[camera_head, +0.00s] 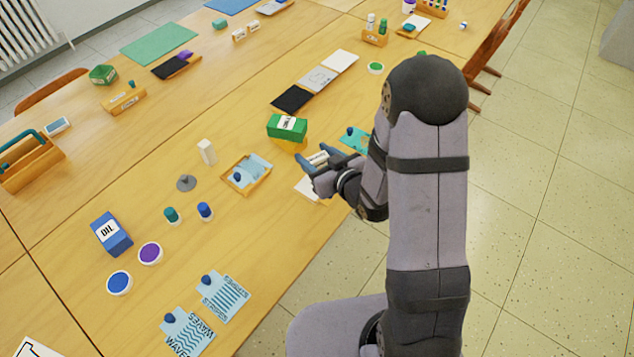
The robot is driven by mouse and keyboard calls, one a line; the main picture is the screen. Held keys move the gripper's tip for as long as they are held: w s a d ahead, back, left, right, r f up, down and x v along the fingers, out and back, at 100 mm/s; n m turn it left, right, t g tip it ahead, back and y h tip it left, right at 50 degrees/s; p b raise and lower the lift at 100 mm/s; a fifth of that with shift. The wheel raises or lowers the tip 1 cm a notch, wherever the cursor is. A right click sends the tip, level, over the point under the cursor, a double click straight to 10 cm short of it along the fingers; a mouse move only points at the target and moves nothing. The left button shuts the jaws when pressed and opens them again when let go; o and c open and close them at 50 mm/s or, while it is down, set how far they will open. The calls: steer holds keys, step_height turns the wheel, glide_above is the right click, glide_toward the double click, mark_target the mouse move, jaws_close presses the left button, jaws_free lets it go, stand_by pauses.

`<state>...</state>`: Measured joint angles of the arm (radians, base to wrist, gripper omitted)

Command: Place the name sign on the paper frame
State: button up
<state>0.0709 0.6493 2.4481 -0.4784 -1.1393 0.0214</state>
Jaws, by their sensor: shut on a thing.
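My gripper (318,165) is low over the table, right of the middle. A small pale thing (318,157) shows between its fingers, and the gripper is shut on it; it may be the name sign, but no writing on it can be read. A wooden frame (233,187) with light blue paper and a dark blue knob inside lies on the table to the left of my gripper; it looks like the paper frame. The gripper is apart from this frame. A white flat piece (306,189) lies just below the gripper, partly hidden by my arm.
A green-topped box (287,128) stands just behind the gripper. A white block (207,151), a grey disc stand (186,183) and a blue OIL box (111,234) stand to the left. Light blue sheets (225,298) lie nearer. Bare table separates them.

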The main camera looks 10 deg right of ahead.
steer(key=shift+f, duration=5)
steer(key=shift+f, duration=0.2)
steer(key=o, duration=1)
steer(key=shift+r, duration=0.15)
